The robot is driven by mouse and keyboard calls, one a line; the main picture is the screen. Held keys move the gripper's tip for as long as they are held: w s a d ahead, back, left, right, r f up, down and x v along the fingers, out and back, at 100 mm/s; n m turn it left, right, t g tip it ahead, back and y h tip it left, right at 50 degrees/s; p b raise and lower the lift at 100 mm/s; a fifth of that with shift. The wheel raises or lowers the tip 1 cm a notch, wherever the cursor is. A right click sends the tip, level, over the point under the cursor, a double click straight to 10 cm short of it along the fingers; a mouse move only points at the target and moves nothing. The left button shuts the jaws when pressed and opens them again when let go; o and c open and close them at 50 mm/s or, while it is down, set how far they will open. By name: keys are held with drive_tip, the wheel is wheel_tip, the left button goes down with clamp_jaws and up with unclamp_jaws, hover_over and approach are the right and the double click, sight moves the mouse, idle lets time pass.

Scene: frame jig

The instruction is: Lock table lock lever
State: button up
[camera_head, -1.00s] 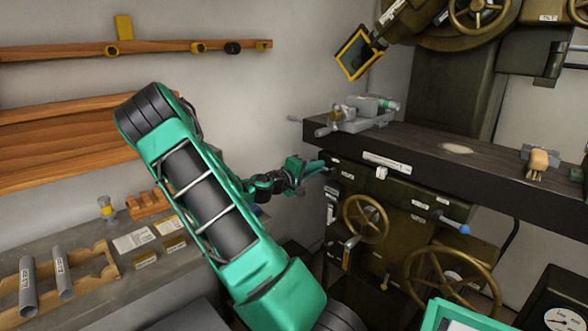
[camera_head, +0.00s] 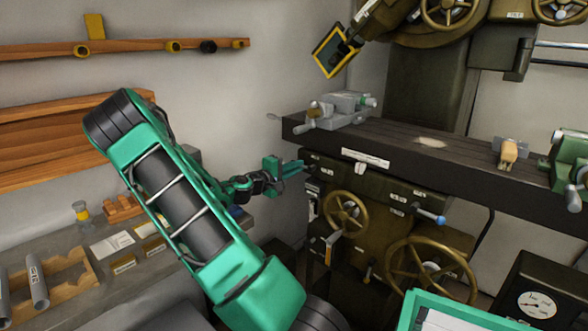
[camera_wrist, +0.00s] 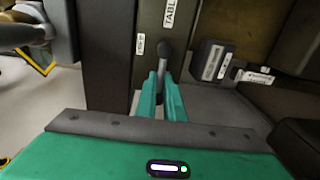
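In the wrist view, a lever with a dark rounded knob (camera_wrist: 165,47) stands upright in front of a dark machine face. A partly cut-off label (camera_wrist: 169,12) reading "TABL" sits just above it. My gripper (camera_wrist: 161,76) has its two green fingers close together, with the lever's grey shaft in the narrow gap between them. The knob shows beyond the fingertips. In the head view, my gripper (camera_head: 300,166) reaches the left end of the milling machine's body, below the table (camera_head: 400,150). The lever itself cannot be made out there.
Handwheels (camera_head: 346,212) and a blue-tipped lever (camera_head: 432,216) project from the machine's front. A vise (camera_head: 340,108) sits on the table above my gripper. A bench (camera_head: 120,270) with tubes is at the left. A green-edged tray (camera_head: 410,308) is at the lower right.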

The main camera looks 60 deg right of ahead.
drive_tip(key=o, duration=0.4)
drive_tip(key=shift+w+a+f, duration=0.15)
drive_tip(key=shift+w+f, duration=0.1)
drive_tip(key=shift+w, duration=0.05)
drive_tip(key=shift+s+r, duration=0.1)
drive_tip(key=shift+s, duration=0.05)
drive_tip(key=v, duration=1)
drive_tip(key=shift+a, duration=0.35)
